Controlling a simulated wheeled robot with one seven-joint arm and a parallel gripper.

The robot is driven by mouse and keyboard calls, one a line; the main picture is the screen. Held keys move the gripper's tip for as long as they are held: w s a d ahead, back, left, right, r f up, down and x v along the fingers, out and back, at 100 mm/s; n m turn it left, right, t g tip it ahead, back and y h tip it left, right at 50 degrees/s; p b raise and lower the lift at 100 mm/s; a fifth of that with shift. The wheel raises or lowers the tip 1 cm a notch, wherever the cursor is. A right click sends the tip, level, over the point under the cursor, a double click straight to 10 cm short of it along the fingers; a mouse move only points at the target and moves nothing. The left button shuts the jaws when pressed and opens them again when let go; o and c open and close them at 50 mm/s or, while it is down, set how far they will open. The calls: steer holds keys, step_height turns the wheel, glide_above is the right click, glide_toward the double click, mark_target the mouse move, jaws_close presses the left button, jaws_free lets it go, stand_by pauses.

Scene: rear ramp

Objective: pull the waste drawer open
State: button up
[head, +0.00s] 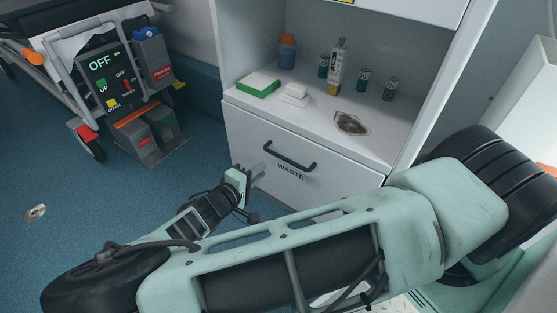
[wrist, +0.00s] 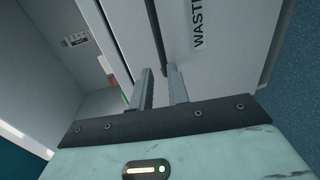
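The waste drawer (head: 330,190) is the white lower front of the cabinet, lettered WASTE; it looks flush with the cabinet. Its black bar handle (head: 290,157) sits above the lettering. My gripper (head: 259,171) is in front of the drawer, close to the left end of the handle. In the wrist view, the two grey fingers (wrist: 160,72) stand apart with nothing clasped. The dark handle (wrist: 156,30) lines up with the gap between their tips, and the drawer front (wrist: 235,50) fills the right. I cannot tell whether the handle is between the fingers or just beyond them.
The shelf (head: 315,112) above the drawer holds a green box (head: 258,85), several small vials, a carton (head: 337,67) and a brown stain. A wheeled stretcher (head: 120,75) stands at the left.

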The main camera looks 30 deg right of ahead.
mark_target(279, 155)
steer(key=b+x, duration=0.3)
steer(key=x, duration=0.7)
steer(key=shift+w+d+f, duration=0.1)
steer(key=shift+w+d, duration=0.1)
steer(key=shift+d, duration=0.1)
jaws_close()
